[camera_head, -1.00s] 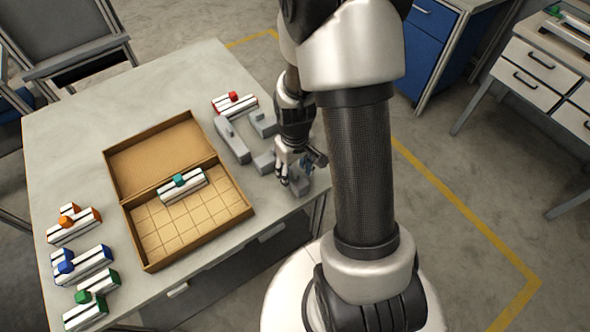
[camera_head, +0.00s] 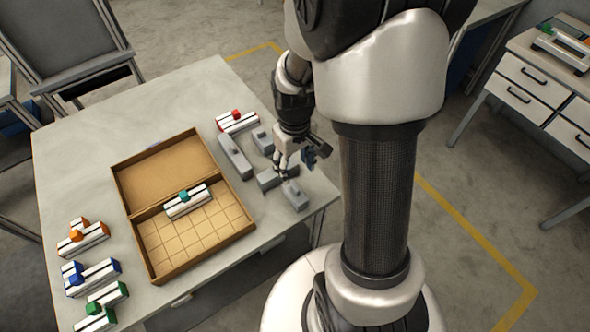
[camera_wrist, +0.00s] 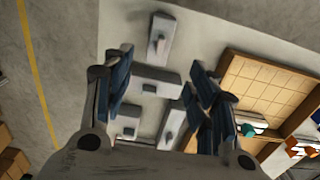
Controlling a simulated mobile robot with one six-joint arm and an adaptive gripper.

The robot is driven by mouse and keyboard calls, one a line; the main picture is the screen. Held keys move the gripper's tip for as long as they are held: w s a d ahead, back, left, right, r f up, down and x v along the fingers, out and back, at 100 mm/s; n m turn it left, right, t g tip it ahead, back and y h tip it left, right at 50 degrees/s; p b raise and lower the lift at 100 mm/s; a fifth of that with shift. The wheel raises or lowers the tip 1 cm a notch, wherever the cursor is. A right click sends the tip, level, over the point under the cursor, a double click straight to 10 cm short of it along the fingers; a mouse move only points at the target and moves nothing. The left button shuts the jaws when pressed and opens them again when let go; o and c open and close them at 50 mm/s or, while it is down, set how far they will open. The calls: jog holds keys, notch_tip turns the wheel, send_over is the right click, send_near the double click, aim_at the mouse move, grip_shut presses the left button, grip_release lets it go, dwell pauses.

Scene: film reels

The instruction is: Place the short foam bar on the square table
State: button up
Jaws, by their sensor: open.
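Several grey foam bars, each with a small knob, lie on the pale table (camera_head: 85,150) near its right corner: a front one (camera_head: 294,195), a middle one (camera_head: 270,179), a long one (camera_head: 236,157) and a back one (camera_head: 262,139). I cannot tell for sure which is the short foam bar. My gripper (camera_head: 284,168) is over the middle bar, open and empty. In the wrist view the middle bar (camera_wrist: 147,82) shows between the blue-padded fingers of my gripper (camera_wrist: 158,68). The front bar (camera_wrist: 152,40) lies beyond them. The other bars are partly hidden.
An open cardboard box (camera_head: 205,243) with a gridded floor holds a teal-knobbed reel piece (camera_head: 187,201). A red-knobbed piece (camera_head: 236,121) lies behind the bars. Orange (camera_head: 83,238), blue (camera_head: 92,278) and green pieces (camera_head: 102,304) lie at left. A drawer cabinet (camera_head: 530,85) stands right.

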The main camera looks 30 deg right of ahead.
jog(key=s+a+r+t, duration=0.2)
jog(key=a+r, duration=0.2)
jog(key=r, duration=0.7)
jog(key=s+a+r+t, duration=0.2)
jog(key=s+a+r, duration=0.4)
jog(key=s+r, duration=0.3)
jog(key=shift+s+a+r+t, duration=0.3)
jog(key=shift+s+r, duration=0.1)
jog(key=shift+s, duration=0.8)
